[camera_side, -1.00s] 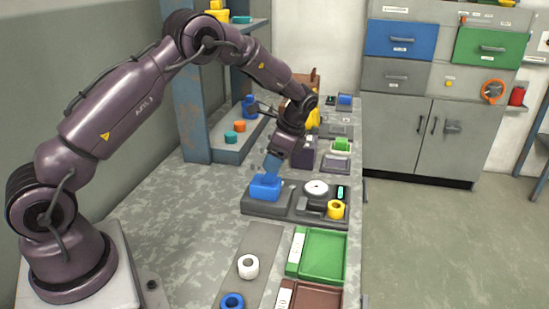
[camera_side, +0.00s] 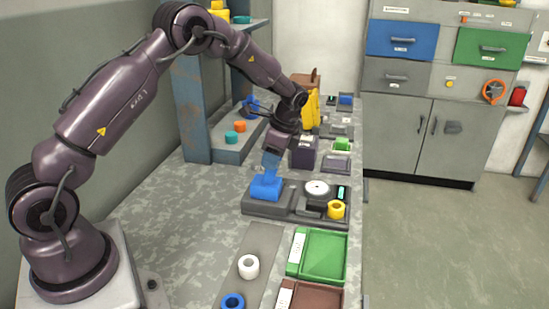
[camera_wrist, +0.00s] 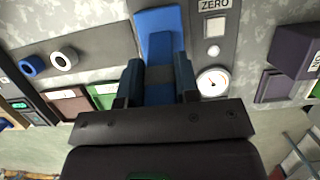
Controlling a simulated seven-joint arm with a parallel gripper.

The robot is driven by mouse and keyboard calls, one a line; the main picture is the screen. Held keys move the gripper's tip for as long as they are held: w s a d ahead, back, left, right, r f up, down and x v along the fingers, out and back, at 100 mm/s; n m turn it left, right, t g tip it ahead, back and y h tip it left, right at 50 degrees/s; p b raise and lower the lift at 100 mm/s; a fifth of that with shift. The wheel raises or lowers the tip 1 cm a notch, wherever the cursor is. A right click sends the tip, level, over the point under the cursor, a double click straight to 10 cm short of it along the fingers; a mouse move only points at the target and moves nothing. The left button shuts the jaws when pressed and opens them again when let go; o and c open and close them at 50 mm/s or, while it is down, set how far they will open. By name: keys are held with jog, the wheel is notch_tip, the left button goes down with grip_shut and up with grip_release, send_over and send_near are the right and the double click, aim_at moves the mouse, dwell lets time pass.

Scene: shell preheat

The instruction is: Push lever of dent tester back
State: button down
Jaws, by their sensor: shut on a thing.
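The dent tester is a dark grey base (camera_side: 285,212) on the bench, with a blue lever block (camera_side: 266,189) at its left end and a round white dial (camera_side: 317,187) to the right. My gripper (camera_side: 270,168) points down at the top of the blue lever. In the wrist view my gripper (camera_wrist: 158,80) has its two blue-grey fingers closed on either side of the blue lever (camera_wrist: 160,30). The exact contact is partly hidden by the fingers. The dial also shows in the wrist view (camera_wrist: 212,82), right of the fingers.
A yellow ring (camera_side: 337,209) stands at the tester's right front. Green (camera_side: 325,256) and brown (camera_side: 318,295) trays lie in front. A white ring (camera_side: 248,266) and a blue ring (camera_side: 232,301) sit on a grey strip. A dark purple box (camera_side: 303,154) stands behind the tester.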

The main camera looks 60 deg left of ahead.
jog(key=shift+s+a+f+t+h, duration=0.25)
jog(key=shift+s+a+t+h, duration=0.8)
jog(key=shift+t+h, duration=0.35)
jog(key=shift+s+a+f+t+h, duration=0.2)
jog(key=shift+s+a+t+h, duration=0.8)
jog(key=shift+t+h, duration=0.4)
jog(key=c, duration=0.8)
grip_release()
jog(key=shift+c, duration=0.2)
jog(key=v, duration=1.3)
